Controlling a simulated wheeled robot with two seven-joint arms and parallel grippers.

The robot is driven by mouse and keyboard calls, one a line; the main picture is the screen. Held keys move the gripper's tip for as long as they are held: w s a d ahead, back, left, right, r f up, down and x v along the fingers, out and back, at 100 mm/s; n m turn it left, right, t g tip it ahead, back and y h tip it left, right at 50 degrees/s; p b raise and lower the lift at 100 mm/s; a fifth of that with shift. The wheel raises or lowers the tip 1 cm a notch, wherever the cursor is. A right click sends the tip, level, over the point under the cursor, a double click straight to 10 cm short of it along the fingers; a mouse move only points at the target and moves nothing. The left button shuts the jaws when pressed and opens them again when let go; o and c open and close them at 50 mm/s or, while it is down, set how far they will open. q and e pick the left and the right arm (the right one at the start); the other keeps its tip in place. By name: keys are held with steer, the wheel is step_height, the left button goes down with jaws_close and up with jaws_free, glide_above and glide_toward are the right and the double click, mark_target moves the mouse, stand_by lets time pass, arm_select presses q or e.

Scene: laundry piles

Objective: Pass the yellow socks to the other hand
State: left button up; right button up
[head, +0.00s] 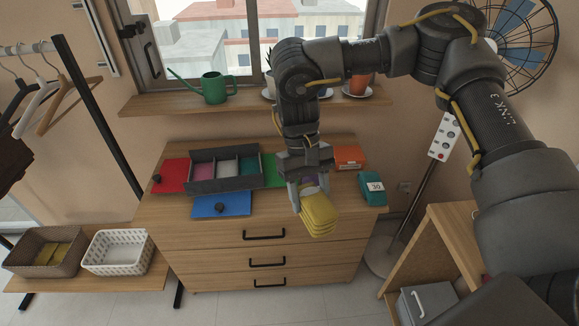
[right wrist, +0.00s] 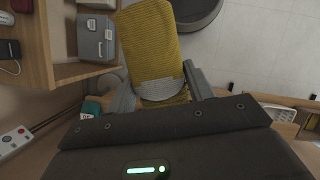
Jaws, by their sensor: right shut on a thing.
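The yellow socks (head: 319,212) are a folded bundle with a pale band. My right gripper (head: 309,194) is shut on them and holds them in front of the dresser's top edge. In the right wrist view the socks (right wrist: 153,45) sit between the two fingers of my right gripper (right wrist: 163,92), with the pale band near the fingertips. My left gripper is in neither view.
The wooden dresser (head: 265,255) carries a divided box (head: 225,165) with coloured panels, and a teal device (head: 371,187) at its right. A brown basket (head: 45,250) and white basket (head: 116,251) stand at lower left. A fan stands at right.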

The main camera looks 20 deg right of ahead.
steer(key=w+a+f+m+y, duration=0.1)
steer(key=w+a+f+m, duration=0.1)
steer(key=w+a+f, duration=0.4)
steer(key=w+a+f+m, duration=0.2)
steer(key=w+a+f, duration=0.4)
steer(key=a+f, duration=0.3)
steer(key=shift+a+f+y, duration=0.25)
steer(key=shift+a+y, duration=0.15)
steer(key=shift+a, duration=0.7)
steer(key=d+n+h, duration=0.2)
steer(key=d+n, duration=0.2)
steer(key=d, duration=0.7)
steer(key=s+a+r+n+h, duration=0.1)
steer(key=s+a+r+n, duration=0.35)
steer(key=r, duration=0.45)
steer(key=s+a+r+n+h, duration=0.2)
steer(key=s+a+r+n, duration=0.3)
steer(key=r, duration=0.4)
steer(key=w+a+f+n+t, duration=0.2)
steer(key=w+a+f+n, duration=0.1)
steer(key=a+f, duration=0.15)
steer(key=s+d+r+m+g+y, duration=0.1)
steer(key=s+d+r+m, duration=0.5)
steer(key=d+r, duration=0.4)
steer(key=shift+s+m+g, duration=0.25)
steer(key=shift+m+g, duration=0.15)
steer(key=shift+m, duration=0.45)
